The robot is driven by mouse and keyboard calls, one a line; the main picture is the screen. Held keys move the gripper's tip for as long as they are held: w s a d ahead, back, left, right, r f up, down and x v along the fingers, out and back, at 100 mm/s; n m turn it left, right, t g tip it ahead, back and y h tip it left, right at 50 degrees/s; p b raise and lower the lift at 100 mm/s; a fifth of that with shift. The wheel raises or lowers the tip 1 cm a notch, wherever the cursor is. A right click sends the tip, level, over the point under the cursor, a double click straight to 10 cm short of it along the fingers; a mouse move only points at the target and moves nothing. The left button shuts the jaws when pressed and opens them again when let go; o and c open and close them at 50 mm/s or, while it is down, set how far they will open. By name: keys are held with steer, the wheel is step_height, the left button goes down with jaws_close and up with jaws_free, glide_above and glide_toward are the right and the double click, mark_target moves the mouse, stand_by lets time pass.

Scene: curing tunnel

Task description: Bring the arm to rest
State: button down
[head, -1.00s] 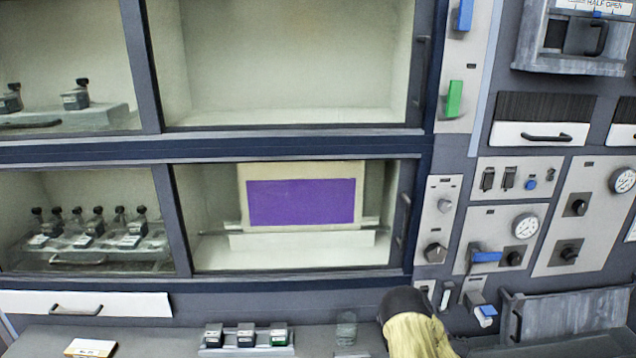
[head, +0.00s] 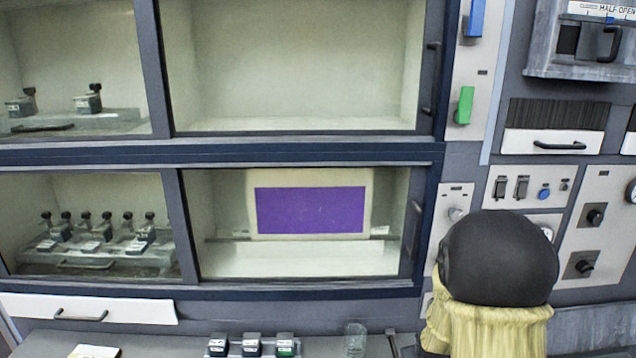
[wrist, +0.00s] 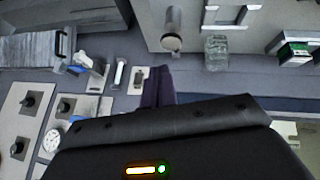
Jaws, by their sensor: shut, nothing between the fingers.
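My gripper (wrist: 158,88) shows in the wrist view as dark fingers reaching past the black wrist housing. The fingers are shut and empty. They are in front of the panel and bench edge, apart from the glass as far as I can see. In the head view my arm, with a black rounded joint and a yellowish cover, rises at the lower right in front of the control panel. It hides part of the knobs and gauge there. My gripper cannot be seen in the head view.
A clear glass (head: 355,340) stands on the bench, also in the wrist view (wrist: 216,50). Left of it is a rack with dark jars (head: 251,345). A control panel (head: 575,225) with knobs is at the right. A glazed cabinet holds a purple panel (head: 310,210).

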steer(key=s+a+r+g+y, duration=0.1)
steer(key=s+a, duration=0.3)
steer(key=s, duration=0.4)
steer(key=s+a+r+m+g+y, duration=0.1)
steer(key=s+a+r+g, duration=0.2)
steer(key=s, duration=0.4)
steer(key=shift+s+a+r+m+b, duration=0.3)
steer(key=shift+s+a+r+b, duration=0.15)
steer(key=shift+a, duration=0.35)
steer(key=shift+w, duration=0.1)
steer(key=c, duration=2.2)
jaws_free()
